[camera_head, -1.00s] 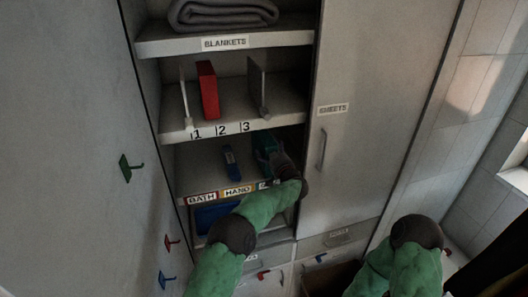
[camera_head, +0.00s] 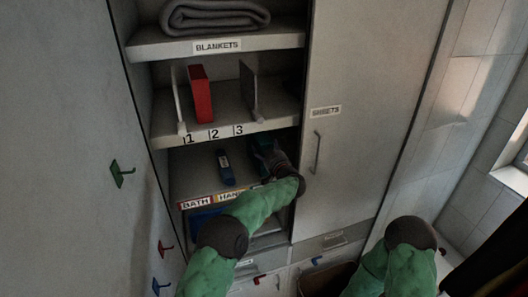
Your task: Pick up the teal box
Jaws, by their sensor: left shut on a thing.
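The teal box (camera_head: 262,144) is on the lower open shelf of the cabinet, toward its right side, in dim light. My left arm reaches in from below, and my left gripper (camera_head: 273,158) is shut on the teal box. The gripper hides much of the box, so I cannot tell whether it touches the shelf. My right arm shows at the lower right, but its gripper is out of view.
A blue item (camera_head: 225,167) lies left of the teal box. Above, a red box (camera_head: 200,95) stands between dividers on the numbered shelf (camera_head: 225,121). The closed SHEETS door (camera_head: 350,150) borders the opening on the right.

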